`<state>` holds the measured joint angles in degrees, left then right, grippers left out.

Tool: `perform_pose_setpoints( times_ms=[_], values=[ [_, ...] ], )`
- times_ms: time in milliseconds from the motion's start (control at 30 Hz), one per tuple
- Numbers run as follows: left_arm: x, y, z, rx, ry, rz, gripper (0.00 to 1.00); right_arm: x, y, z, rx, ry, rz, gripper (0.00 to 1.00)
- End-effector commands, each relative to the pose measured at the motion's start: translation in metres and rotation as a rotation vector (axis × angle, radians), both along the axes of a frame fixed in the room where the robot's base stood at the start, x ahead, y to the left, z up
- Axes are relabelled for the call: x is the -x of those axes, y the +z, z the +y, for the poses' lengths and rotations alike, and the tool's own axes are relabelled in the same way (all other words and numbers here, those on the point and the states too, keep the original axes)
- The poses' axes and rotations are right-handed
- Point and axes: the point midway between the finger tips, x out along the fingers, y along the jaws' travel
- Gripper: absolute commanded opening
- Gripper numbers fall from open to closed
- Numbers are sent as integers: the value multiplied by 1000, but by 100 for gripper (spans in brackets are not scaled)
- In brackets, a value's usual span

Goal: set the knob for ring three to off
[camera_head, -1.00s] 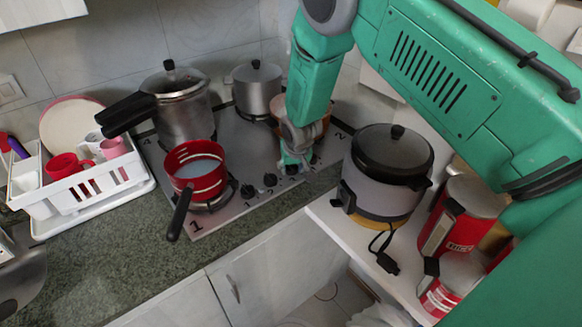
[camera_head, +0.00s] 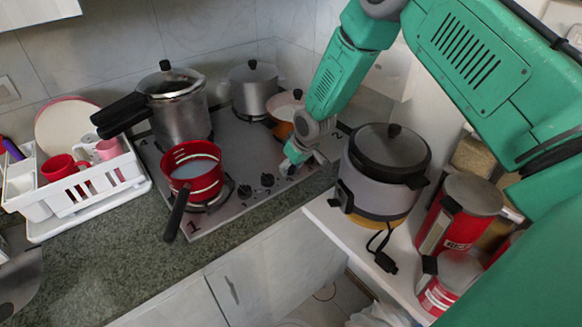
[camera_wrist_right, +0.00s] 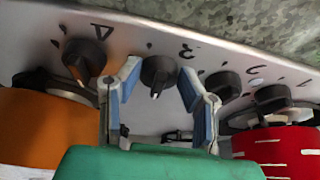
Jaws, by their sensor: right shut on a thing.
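The stove's steel control strip (camera_wrist_right: 215,50) carries a row of black knobs. The knob beside the printed 3 (camera_wrist_right: 158,74) is between the two blue-and-grey fingers of my right gripper (camera_head: 292,164), which is shut on it. This knob's white mark points down in the wrist view. The knob by the 4 (camera_wrist_right: 82,60) is to its left, and the other two knobs (camera_wrist_right: 224,86) are to its right. In the head view the gripper hides the gripped knob, while two knobs (camera_head: 267,179) show left of it. My left gripper is not in view.
A red pot (camera_head: 193,176) stands on the front left ring, with a pressure cooker (camera_head: 178,103) and a steel pot (camera_head: 252,88) behind. An orange pan (camera_head: 284,108) is behind my gripper. A rice cooker (camera_head: 382,172) stands close to its right.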

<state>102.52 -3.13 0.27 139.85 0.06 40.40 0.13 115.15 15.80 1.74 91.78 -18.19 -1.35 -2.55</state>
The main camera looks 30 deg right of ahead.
Motion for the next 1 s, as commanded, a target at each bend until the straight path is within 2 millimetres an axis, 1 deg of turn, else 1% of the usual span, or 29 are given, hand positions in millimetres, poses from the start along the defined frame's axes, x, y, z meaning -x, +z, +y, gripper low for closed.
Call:
perform_pose_setpoints(
  times_ms=[33, 267, 300, 333, 600, 733, 867, 1000],
  values=[
    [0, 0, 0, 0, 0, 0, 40, -2, 2, -1, 1, -1, -7, 4],
    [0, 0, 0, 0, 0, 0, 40, -2, 2, -1, 1, -2, -7, 4],
    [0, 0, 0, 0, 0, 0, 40, -2, 2, -1, 1, -2, -6, 47],
    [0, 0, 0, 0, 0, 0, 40, -2, 2, -1, 1, -2, -6, 53],
    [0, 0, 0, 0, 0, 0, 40, 0, 1, -1, 0, -1, -3, 53],
    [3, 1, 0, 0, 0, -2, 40, 2, 7, -1, 0, -1, -3, 53],
    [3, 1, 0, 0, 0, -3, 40, 9, 26, -2, 1, -3, -4, 53],
    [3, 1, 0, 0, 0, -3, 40, 20, 54, -3, -1, -3, -5, 53]
  ],
)
